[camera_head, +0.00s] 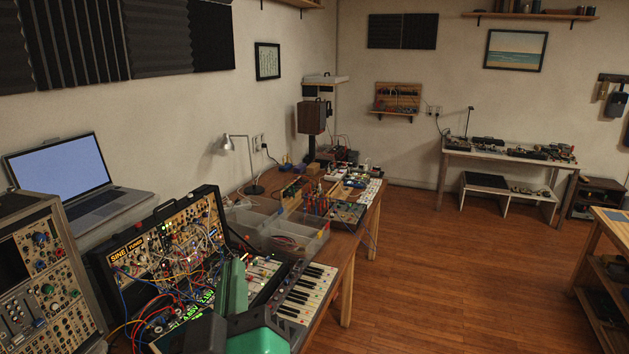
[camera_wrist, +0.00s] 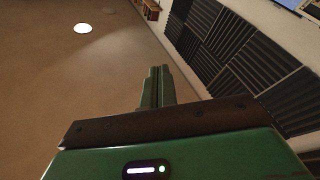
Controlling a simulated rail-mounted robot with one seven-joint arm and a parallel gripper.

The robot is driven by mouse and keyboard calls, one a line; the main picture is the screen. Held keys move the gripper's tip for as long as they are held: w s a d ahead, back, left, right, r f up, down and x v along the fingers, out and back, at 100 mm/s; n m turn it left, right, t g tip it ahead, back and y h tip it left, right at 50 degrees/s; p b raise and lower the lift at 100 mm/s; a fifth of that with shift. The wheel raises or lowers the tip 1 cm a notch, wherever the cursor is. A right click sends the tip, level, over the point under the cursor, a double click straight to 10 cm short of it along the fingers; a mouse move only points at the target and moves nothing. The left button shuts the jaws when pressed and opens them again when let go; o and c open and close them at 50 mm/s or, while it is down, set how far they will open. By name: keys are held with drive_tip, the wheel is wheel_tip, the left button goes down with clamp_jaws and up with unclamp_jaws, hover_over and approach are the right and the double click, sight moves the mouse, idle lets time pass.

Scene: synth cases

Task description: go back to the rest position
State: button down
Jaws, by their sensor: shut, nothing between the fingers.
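My green gripper (camera_head: 234,268) is at the lower middle of the head view, in front of the modular synth case (camera_head: 170,240) and left of the keyboard (camera_head: 303,292). It hides part of the gear behind it. In the wrist view its two fingers (camera_wrist: 157,78) are together with nothing between them. The wrist view shows a plain beige surface with a round white light, apparently the ceiling, and dark foam panels (camera_wrist: 225,60) on a wall. No held thing shows in either view.
The long wooden bench (camera_head: 362,222) carries a laptop (camera_head: 70,175), a second synth case (camera_head: 45,270), clear bins (camera_head: 290,238) and a desk lamp (camera_head: 228,143). Patch cables loop out of the cases near my gripper. The wooden floor (camera_head: 440,280) to the right is open.

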drive_tip(key=s+d+r+m+t+h+p, duration=0.35)
drive_tip(key=s+d+r+m, duration=0.35)
drive_tip(key=s+d+r, duration=0.5)
wheel_tip(320, 180, up, 23)
drive_tip(key=a+p, duration=0.3)
drive_tip(key=p, duration=1.8)
wheel_tip(320, 180, down, 47)
drive_tip(key=d+b, duration=0.1)
drive_tip(key=b, duration=4.5)
drive_tip(key=shift+s+r+t, duration=0.15)
drive_tip(key=shift+s+t, duration=0.05)
drive_tip(key=shift+t, duration=0.15)
